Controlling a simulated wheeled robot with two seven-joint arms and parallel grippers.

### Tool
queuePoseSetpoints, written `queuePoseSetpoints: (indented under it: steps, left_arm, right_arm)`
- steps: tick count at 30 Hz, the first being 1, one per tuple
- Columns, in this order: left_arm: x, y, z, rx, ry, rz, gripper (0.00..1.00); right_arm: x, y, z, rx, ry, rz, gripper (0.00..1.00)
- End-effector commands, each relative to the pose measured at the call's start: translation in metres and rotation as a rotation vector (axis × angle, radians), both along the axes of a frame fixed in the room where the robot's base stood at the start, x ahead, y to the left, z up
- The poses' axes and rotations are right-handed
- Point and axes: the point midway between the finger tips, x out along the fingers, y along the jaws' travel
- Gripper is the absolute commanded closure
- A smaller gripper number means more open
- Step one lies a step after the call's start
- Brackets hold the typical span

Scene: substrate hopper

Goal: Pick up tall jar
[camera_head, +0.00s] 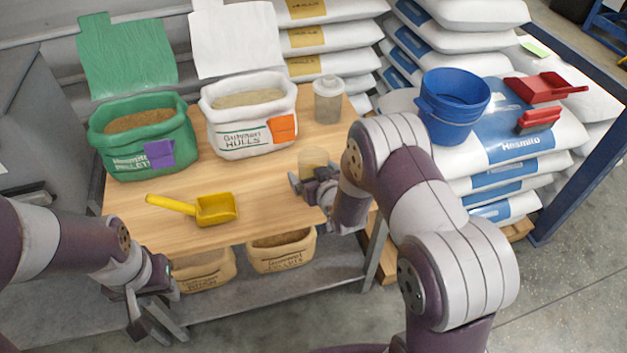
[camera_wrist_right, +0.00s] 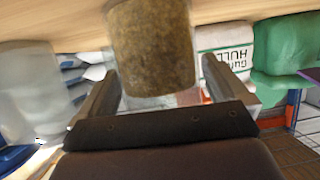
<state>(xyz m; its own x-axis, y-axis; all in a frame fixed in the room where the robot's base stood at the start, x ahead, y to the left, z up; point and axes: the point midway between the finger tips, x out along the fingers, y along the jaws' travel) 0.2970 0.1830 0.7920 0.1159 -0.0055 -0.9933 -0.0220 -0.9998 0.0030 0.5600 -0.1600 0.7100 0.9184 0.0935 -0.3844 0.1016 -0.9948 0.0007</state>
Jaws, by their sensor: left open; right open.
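A clear jar with brown fill (camera_head: 313,160) stands near the table's right edge, partly hidden by my right gripper. In the right wrist view the jar (camera_wrist_right: 150,45) shows upside down between the open fingers, with no clear contact. A second clear jar with a pale lid (camera_head: 328,102) stands farther back beside the white bag. I cannot tell for sure which one is the tall jar. My right gripper (camera_head: 308,186) is open at the near jar. My left gripper (camera_head: 152,325) is open and empty in front of the table.
A yellow scoop (camera_head: 207,208) lies on the wooden table (camera_head: 262,190). A green bag (camera_head: 140,136) and a white hulls bag (camera_head: 247,115) stand behind. Tan bags sit on the lower shelf.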

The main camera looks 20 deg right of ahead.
Motion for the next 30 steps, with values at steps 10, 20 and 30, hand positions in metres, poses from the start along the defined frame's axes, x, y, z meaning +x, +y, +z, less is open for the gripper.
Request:
queuePoseSetpoints:
  steps: [10, 20, 30]
  left_arm:
    - [0.000, 0.000, 0.001, 0.000, 0.000, 0.000, 0.57]
    - [0.000, 0.000, 0.005, 0.000, 0.000, 0.000, 0.57]
    - [0.000, 0.000, 0.023, 0.000, 0.000, 0.000, 0.57]
  right_arm:
    - [0.000, 0.000, 0.001, 0.000, 0.000, 0.000, 0.55]
    - [0.001, 0.000, 0.014, 0.000, -0.004, 0.000, 0.61]
    - [0.001, 0.000, 0.092, 0.001, -0.005, 0.000, 0.61]
